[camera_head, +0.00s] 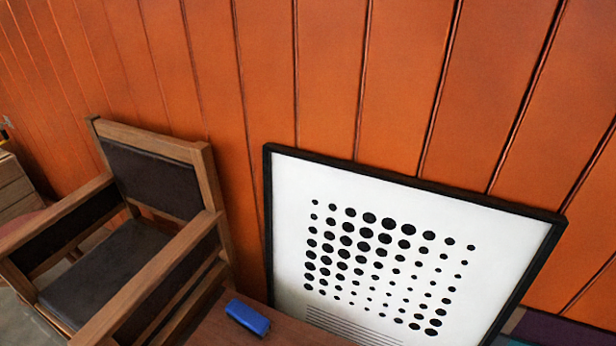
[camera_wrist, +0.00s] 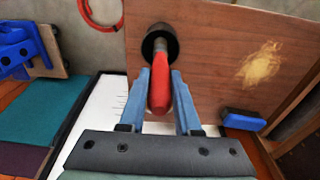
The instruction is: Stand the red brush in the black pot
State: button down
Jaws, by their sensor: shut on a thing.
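The red brush (camera_wrist: 159,91) is in the wrist view, its red handle between the two blue fingers of my gripper (camera_wrist: 162,105). My gripper is shut on the handle. The brush's grey metal collar points away from me toward the black pot (camera_wrist: 147,42), a round dark cup at the wooden table top. The far end of the brush overlaps the pot's dark mouth. I cannot tell how deep it reaches or whether it touches the pot. The bristles are hidden. The head view shows neither the brush, the pot nor my gripper.
A blue block (camera_wrist: 242,119) lies near the table's edge and also shows in the head view (camera_head: 248,317). A framed dot picture (camera_head: 400,250) and an armchair (camera_head: 150,185) stand by the orange wall.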

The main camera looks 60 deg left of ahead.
jog(key=c, duration=0.5)
grip_release()
jog(key=shift+r, duration=0.1)
jog(key=r+p, duration=0.1)
jog(key=r, duration=0.3)
jog(key=r+p, duration=0.1)
jog(key=r, duration=0.3)
jog(key=s+r+p, duration=0.1)
jog(key=r, duration=0.3)
jog(key=shift+d+r, duration=0.25)
jog(key=shift+r, duration=0.15)
jog(key=shift+w, duration=0.1)
